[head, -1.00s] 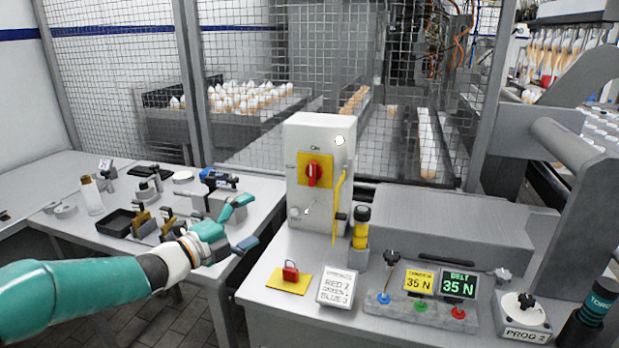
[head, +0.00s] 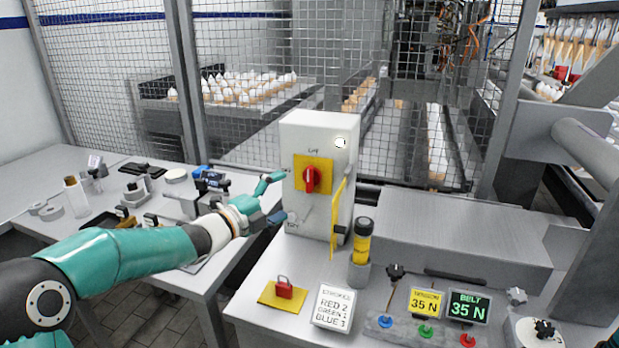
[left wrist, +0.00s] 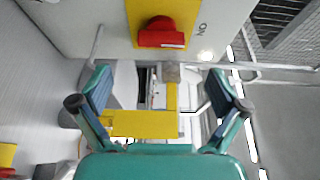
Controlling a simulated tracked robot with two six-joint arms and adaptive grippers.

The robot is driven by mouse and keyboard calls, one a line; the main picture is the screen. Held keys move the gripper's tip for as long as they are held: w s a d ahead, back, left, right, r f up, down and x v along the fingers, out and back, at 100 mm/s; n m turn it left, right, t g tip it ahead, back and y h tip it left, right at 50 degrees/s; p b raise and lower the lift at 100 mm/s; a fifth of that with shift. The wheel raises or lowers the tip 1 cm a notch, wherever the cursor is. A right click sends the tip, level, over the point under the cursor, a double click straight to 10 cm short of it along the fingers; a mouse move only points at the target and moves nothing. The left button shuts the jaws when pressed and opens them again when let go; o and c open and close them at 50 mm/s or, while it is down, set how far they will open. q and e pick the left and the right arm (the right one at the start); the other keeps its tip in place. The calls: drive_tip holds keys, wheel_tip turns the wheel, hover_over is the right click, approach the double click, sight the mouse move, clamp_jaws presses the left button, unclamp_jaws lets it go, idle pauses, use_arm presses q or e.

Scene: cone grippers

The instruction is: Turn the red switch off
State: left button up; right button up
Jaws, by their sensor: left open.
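The red switch (head: 310,179) is a rotary knob on a yellow plate (head: 326,172) on the front of a white box (head: 331,142). Its handle stands upright, in line with a label above it. In the left wrist view the red switch (left wrist: 162,34) is at the top, with its bar pointing toward the letters ON at the right. My left gripper (head: 279,197) is open and empty, just left of the box and slightly below knob height. In the left wrist view its two fingers (left wrist: 158,88) are spread apart, with the knob beyond them.
A yellow bar (head: 339,212) hangs on the box's right side. A yellow-and-black cylinder (head: 362,243) stands in a holder beside it. A red padlock (head: 284,289) on a yellow plate and a white sign (head: 334,307) are in front. A mesh fence (head: 250,60) stands behind.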

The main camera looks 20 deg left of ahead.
sight(307, 182)
use_arm(q)
drive_tip(key=p+x, duration=0.2)
drive_tip(key=x, duration=0.8)
